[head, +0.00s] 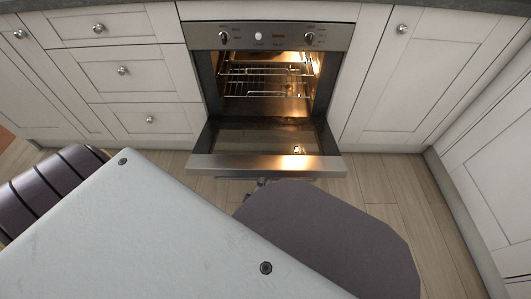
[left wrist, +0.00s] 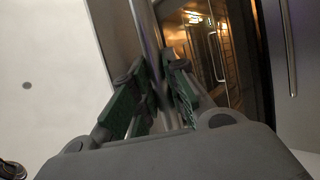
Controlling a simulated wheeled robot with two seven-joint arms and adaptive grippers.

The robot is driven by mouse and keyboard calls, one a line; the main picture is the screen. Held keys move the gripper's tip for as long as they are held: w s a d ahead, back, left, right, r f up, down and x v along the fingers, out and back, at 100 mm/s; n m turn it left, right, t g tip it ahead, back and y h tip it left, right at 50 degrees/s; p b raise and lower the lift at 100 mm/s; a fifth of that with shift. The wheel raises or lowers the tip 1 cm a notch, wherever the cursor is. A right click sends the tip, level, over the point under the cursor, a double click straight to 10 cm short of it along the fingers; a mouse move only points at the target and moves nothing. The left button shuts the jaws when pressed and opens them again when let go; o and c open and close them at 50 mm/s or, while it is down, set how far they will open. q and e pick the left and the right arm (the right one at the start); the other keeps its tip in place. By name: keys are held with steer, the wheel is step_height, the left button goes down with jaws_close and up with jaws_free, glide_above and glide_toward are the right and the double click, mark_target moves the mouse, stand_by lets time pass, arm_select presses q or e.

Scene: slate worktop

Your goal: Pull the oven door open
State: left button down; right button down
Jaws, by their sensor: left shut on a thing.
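The oven (head: 265,37) is set in the cabinets, with its lit cavity showing. Its door (head: 265,165) is swung down and out toward me, wide open and close to level. In the left wrist view, the two green-padded fingers of my left gripper (left wrist: 155,85) are shut on the silver door handle (left wrist: 145,30), one on each side of the bar. In the head view only a small part of my left gripper (head: 262,182) shows, just under the door's front edge, and my arm hides the rest. My right gripper is not in view.
Wire racks (head: 265,78) are inside the oven. White drawers (head: 128,75) stand left of it and a cupboard door (head: 415,70) to its right. More cabinets (head: 495,160) line the right side. The wooden floor (head: 385,205) is clear around the door's right side.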

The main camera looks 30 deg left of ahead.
mark_target(265, 167)
arm_select(q)
steer(key=shift+w+a+r+y, duration=0.15)
steer(key=shift+w+a+y, duration=0.15)
steer(key=shift+w+a, duration=0.05)
steer(key=c, duration=1.4)
jaws_free()
steer(key=shift+d, duration=0.1)
steer(key=shift+s, duration=0.1)
steer(key=shift+s+d, duration=0.1)
steer(key=shift+d, duration=0.05)
steer(key=shift+r, duration=4.9)
steer(key=shift+f, duration=0.1)
